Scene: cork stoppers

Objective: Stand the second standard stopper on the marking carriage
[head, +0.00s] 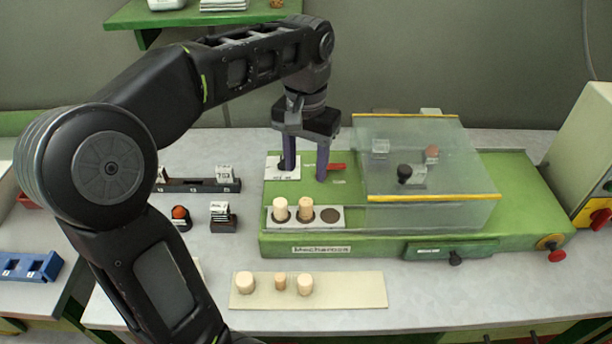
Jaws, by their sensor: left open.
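The marking carriage (340,224) is a pale plate with three round places at the front left of the green machine. One cork stopper (280,208) stands upright on its left place. A second, slightly darker stopper (306,208) stands on its middle place. The right place is a bare dark disc. My left gripper (305,175) is open and empty, its two purple fingers pointing down above and behind the carriage, apart from the stoppers. My right gripper is out of view.
A cream board (355,290) in front holds a wide stopper (245,283), a thin one (280,281) and another (305,284). A clear cover (430,170) stands right of the carriage. Stamps (223,216) and a dark rack (200,186) lie left of the machine.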

